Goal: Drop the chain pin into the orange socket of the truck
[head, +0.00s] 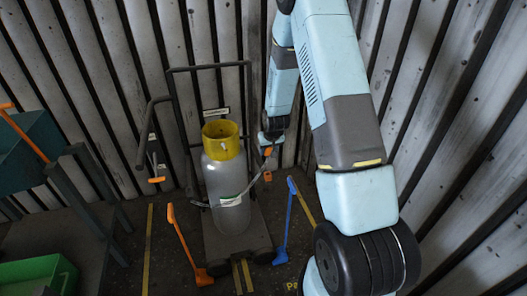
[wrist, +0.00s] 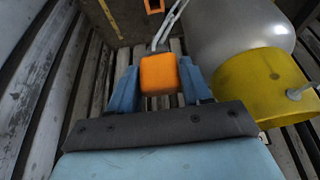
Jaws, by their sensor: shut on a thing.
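My gripper (head: 268,141) points down at the right side of the hand truck (head: 207,68). It is shut on the orange head of the chain pin (head: 268,151), which also shows between the blue fingers in the wrist view (wrist: 159,74). A pale chain or cord runs from the pin towards the gas cylinder (wrist: 237,30). The pin's lower end is hidden. The orange socket (head: 267,176) shows just below the pin in the head view. In the wrist view the socket (wrist: 154,6) is at the top edge, with a dark opening, apart from the pin.
The cylinder's yellow collar (head: 222,139) stands close beside my gripper. An orange lever (head: 185,240) and a blue lever (head: 290,222) flank the truck's base. A teal bin (head: 30,150) and a green crate (head: 38,275) are at left. A slatted wall stands close behind.

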